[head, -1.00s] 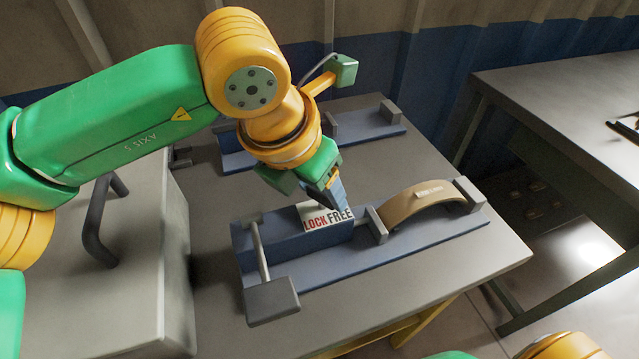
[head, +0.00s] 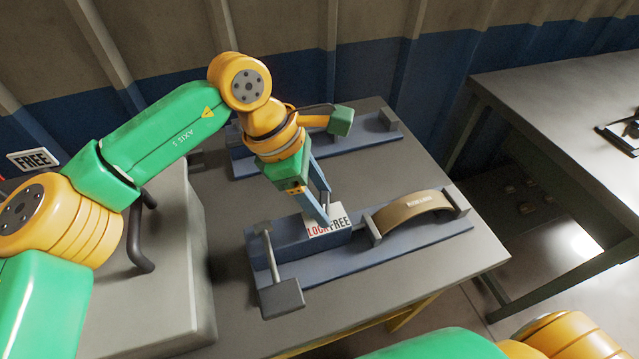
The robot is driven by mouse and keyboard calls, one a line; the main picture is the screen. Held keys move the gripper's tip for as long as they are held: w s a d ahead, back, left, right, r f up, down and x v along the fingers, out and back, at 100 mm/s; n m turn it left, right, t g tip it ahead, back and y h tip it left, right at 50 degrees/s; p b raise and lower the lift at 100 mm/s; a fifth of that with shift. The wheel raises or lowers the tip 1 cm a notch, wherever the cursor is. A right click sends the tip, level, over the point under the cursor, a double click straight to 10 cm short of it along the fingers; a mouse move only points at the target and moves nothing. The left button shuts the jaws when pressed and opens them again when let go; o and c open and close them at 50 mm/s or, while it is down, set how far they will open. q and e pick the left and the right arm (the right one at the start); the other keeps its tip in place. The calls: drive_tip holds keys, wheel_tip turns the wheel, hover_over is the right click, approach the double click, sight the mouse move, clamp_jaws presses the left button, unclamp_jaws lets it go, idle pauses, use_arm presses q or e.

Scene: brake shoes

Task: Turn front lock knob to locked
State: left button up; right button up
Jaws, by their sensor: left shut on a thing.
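The front fixture (head: 375,262) is a blue-grey base lying along the near part of the table. A raised block on it carries a white label (head: 340,221) reading LOCK in red and FREE in black. My left gripper (head: 324,218) reaches down to this label, its fingers shut on the front lock knob. The fingers hide the knob, so I cannot tell which way it points. A curved tan brake shoe (head: 412,211) sits between two grey stops to the right of the block. My right gripper is out of view.
A grey lever with a square pad (head: 282,298) stands at the fixture's left end. A second blue fixture (head: 361,148) lies behind. A grey box with a dark handle (head: 137,238) is at the left. Another table (head: 560,100) stands at the right.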

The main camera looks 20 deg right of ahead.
use_arm(q)
drive_tip(key=m+g+p, duration=0.1)
drive_tip(key=m+p, duration=0.1)
drive_tip(key=m, duration=0.1)
drive_tip(key=shift+d+r+y, duration=0.1)
drive_tip(key=shift+r+y, duration=0.05)
drive_tip(key=shift+y, duration=0.15)
drive_tip(key=shift+w+m+p, duration=0.1)
drive_tip(key=shift+m+p, duration=0.6)
drive_tip(key=shift+m, duration=0.1)
drive_tip(key=shift+g, duration=0.3)
drive_tip(key=shift+f, duration=0.2)
drive_tip(key=o, duration=1.4)
drive_tip(key=shift+y, duration=0.3)
drive_tip(key=p+v, duration=0.1)
drive_tip(key=v, duration=0.6)
